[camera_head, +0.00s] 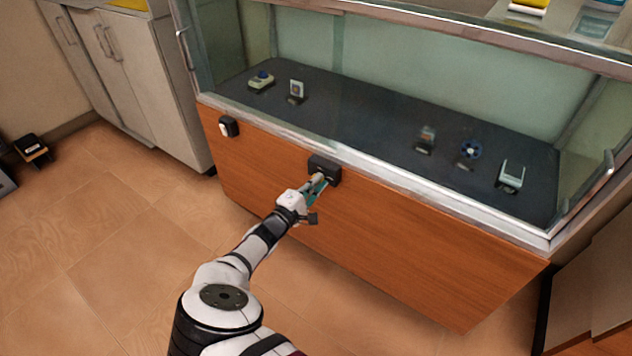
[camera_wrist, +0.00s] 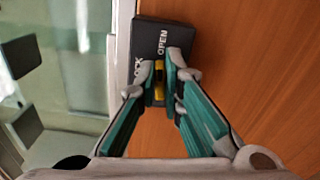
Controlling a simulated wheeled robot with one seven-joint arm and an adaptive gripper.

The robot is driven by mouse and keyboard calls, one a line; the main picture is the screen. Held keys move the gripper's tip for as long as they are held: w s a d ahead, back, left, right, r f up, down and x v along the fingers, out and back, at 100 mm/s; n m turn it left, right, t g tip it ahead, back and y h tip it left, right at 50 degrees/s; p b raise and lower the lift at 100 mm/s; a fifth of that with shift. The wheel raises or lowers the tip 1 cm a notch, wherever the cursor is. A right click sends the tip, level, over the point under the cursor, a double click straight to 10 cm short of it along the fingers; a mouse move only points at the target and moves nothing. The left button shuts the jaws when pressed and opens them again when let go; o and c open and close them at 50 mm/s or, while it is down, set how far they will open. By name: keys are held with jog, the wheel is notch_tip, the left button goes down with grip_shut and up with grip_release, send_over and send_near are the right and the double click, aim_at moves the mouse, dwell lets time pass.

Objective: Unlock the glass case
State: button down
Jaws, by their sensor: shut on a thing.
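The glass case (camera_head: 440,190) has a dark display floor, metal-edged glass and a wooden front panel. A black lock box (camera_head: 325,165) sits on the wooden front just under the metal edge. In the wrist view the lock box (camera_wrist: 148,38) shows the white word "OPEN" and a partly hidden word ending in "CK". A yellow piece (camera_wrist: 159,82) on the box stands between my fingertips. My gripper (camera_head: 317,182) is at the lock box, and in the wrist view my gripper (camera_wrist: 160,80) is shut on the yellow piece. The fingers cover part of the box.
A grey cabinet (camera_head: 135,75) stands at left. The tiled floor (camera_head: 110,240) is clear at left.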

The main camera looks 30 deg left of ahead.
jog(key=shift+f+m, duration=0.15)
jog(key=shift+m, duration=0.65)
jog(key=shift+d, duration=0.1)
jog(key=c, duration=1.7)
grip_release()
